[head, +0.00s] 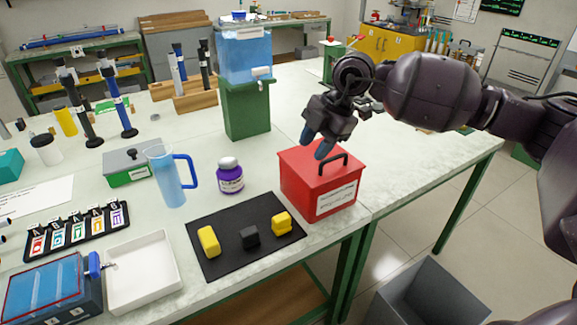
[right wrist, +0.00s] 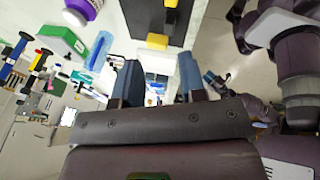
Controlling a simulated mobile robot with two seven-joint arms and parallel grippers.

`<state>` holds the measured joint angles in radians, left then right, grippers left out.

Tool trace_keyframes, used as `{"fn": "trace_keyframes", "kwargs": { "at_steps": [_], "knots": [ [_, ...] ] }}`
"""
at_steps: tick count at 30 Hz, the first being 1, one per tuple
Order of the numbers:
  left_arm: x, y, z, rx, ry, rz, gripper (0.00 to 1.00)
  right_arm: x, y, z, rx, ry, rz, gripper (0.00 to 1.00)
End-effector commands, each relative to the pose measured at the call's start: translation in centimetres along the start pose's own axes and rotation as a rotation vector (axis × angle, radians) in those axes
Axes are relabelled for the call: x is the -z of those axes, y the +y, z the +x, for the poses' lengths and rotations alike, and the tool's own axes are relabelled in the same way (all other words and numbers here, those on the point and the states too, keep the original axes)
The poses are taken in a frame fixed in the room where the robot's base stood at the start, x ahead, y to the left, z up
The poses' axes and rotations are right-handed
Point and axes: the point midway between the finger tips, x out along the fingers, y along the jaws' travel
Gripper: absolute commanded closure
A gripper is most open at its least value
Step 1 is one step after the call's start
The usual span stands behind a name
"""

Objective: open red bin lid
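The red bin (head: 300,190) stands near the table's front right edge, with a white label on its front. Its red lid (head: 300,157) looks shut and has a black handle (head: 333,163) on top. My right gripper (head: 318,146) is over the lid, behind and left of the handle, with blue fingers pointing down. In the right wrist view its two fingers (right wrist: 159,85) are apart with nothing between them. I cannot make out the bin there. What looks like my left gripper (right wrist: 211,78) shows small in the right wrist view, with a blue tip; its opening is unclear.
A purple-labelled jar (head: 230,177) and a blue-handled jug (head: 167,178) stand left of the bin. A black mat (head: 215,225) with yellow and black blocks lies in front. A water dispenser (head: 245,60) on a green stand is behind. A grey open container (head: 425,295) stands below the table.

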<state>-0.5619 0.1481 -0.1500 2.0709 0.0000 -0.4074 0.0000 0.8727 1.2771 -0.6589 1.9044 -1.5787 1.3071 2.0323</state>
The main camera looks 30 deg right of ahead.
Motion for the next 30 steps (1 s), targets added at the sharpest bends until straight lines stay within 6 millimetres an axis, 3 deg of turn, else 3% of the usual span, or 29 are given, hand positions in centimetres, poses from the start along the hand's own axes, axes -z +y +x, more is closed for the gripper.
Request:
{"fn": "trace_keyframes", "kwargs": {
  "at_steps": [9, 15, 30],
  "knots": [
    [0.0, 0.0, 0.0, 0.000, 0.000, 0.000, 0.57, 4.1, -0.6, 3.0, -0.062, 0.206, -0.078, 0.62],
    [0.0, 0.0, 0.0, 0.000, 0.000, 0.000, 0.57, 5.9, -0.7, 3.9, -0.102, 0.298, -0.103, 0.62],
    [0.0, 0.0, 0.0, 0.000, 0.000, 0.000, 0.57, 6.6, -0.8, 4.2, -0.120, 0.334, -0.113, 0.62]
  ]
}}
